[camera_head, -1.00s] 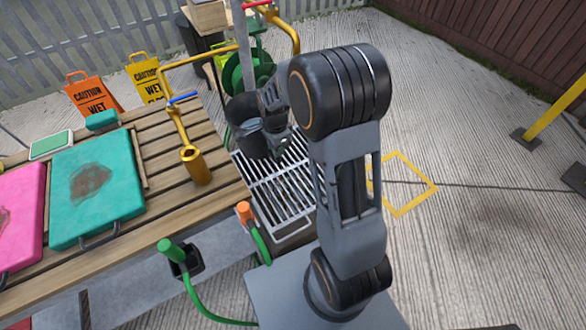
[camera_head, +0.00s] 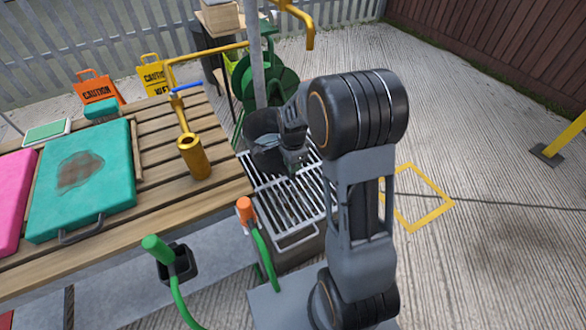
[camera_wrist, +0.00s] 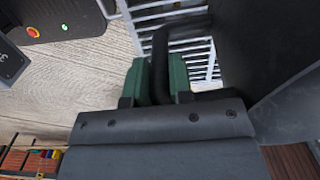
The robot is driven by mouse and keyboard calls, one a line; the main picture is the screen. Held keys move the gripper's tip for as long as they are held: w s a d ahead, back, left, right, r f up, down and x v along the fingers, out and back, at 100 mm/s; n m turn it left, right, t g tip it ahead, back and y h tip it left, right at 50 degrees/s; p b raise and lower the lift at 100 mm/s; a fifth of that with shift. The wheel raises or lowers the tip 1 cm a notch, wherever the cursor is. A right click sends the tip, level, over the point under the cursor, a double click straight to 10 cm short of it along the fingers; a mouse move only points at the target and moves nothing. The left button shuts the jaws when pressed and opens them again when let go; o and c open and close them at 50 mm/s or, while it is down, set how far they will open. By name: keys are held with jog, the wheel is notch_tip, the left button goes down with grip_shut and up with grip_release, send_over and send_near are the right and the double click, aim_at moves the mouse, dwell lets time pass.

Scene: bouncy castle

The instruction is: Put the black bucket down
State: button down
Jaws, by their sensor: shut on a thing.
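The black bucket (camera_head: 264,153) is upright at the far left end of the metal grate (camera_head: 297,232), beside the wooden bench. Its open top shows a greyish inside. I cannot tell whether its base touches the grate. My gripper (camera_head: 291,166) is at the bucket's near right side, partly hidden by my arm. In the wrist view, the green fingers of my gripper (camera_wrist: 161,82) are shut on a dark handle (camera_wrist: 181,35). The bucket's dark wall (camera_wrist: 268,45) fills the right of that view, with grate bars behind.
The wooden bench (camera_head: 215,186) on the left holds a teal pad (camera_head: 100,185), a pink pad (camera_head: 12,200) and a brass nozzle (camera_head: 193,157). A green hose reel (camera_head: 283,88) and a metal post stand behind the bucket.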

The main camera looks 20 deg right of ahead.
jog(key=s+d+f+b, duration=0.1)
jog(key=d+f+b, duration=0.2)
jog(key=d+f, duration=0.5)
jog(key=d, duration=0.3)
jog(key=shift+s, duration=0.25)
jog(key=shift+s+d+f+b, duration=0.15)
jog(key=shift+f+b, duration=0.1)
jog(key=shift+f, duration=0.4)
jog(key=shift+w+d+f+b, duration=0.15)
jog(key=shift+f+b, duration=0.1)
jog(key=shift+f, duration=0.4)
jog(key=shift+s+d+f+b, duration=0.15)
jog(key=shift+f+b, duration=0.1)
jog(key=shift+f, duration=0.4)
jog(key=c, duration=1.4)
grip_release()
jog(key=shift+f, duration=0.2)
jog(key=shift+c, duration=0.2)
jog(key=o, duration=0.4)
jog(key=shift+r, duration=0.1)
